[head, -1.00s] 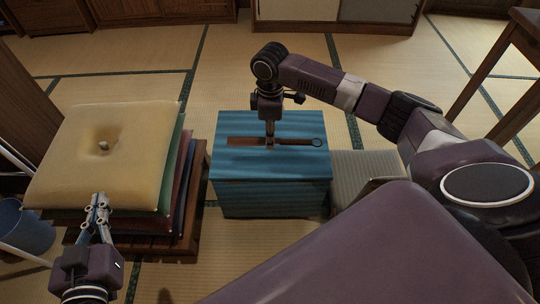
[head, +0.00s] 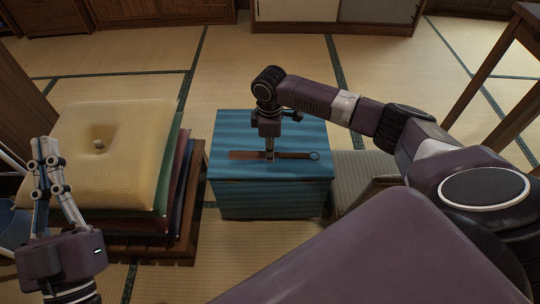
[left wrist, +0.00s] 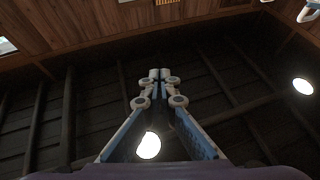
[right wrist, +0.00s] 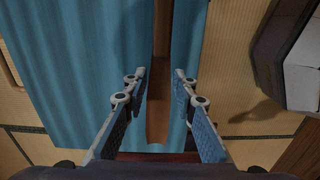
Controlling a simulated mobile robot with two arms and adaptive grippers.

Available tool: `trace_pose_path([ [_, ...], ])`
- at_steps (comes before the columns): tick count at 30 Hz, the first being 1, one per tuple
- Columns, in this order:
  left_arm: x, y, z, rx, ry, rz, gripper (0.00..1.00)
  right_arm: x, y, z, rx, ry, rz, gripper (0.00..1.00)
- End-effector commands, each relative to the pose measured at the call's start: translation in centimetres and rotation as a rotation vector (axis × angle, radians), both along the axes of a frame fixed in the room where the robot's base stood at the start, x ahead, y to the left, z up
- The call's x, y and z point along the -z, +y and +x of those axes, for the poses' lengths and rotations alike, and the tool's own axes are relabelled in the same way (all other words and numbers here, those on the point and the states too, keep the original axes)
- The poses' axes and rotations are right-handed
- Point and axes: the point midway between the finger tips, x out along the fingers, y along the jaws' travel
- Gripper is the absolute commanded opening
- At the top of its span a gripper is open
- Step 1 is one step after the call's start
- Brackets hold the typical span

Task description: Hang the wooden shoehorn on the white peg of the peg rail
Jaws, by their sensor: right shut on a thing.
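The wooden shoehorn (head: 293,155) is long and brown, with a ring at its right end in the head view. It lies level on or just over the blue-covered box top; I cannot tell which. My right gripper (head: 270,157) points down and is shut on its middle. In the right wrist view the shoehorn (right wrist: 158,122) runs between the two fingers (right wrist: 160,78). My left gripper (head: 45,150) is raised in front of the cushions, fingers up. In the left wrist view its fingertips (left wrist: 159,74) meet with nothing between them. The peg rail and white peg do not show.
The blue box (head: 270,200) stands on the tatami. A stack of cushions (head: 135,140) on a wooden base is to its left. A grey cushioned seat (head: 355,170) is close on its right. Dark table legs (head: 505,60) stand at right. Floor behind the box is free.

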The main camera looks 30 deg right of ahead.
Motion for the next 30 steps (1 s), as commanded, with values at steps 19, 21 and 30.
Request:
trace_pose_path([
  [19, 2.3, 0.0, 1.1, -0.007, 0.111, 0.031, 0.0, 2.3, 0.0, 0.0, 0.0, 0.0, 0.0, 0.05],
  [21, 2.3, 0.0, 1.1, -0.007, 0.111, 0.031, 0.0, 2.3, 0.0, 0.0, 0.0, 0.0, 0.0, 0.05],
  [30, 2.7, 0.0, 1.3, -0.008, 0.13, 0.036, 0.0, 2.7, 0.0, 0.0, -0.001, -0.001, 0.001, 0.39],
])
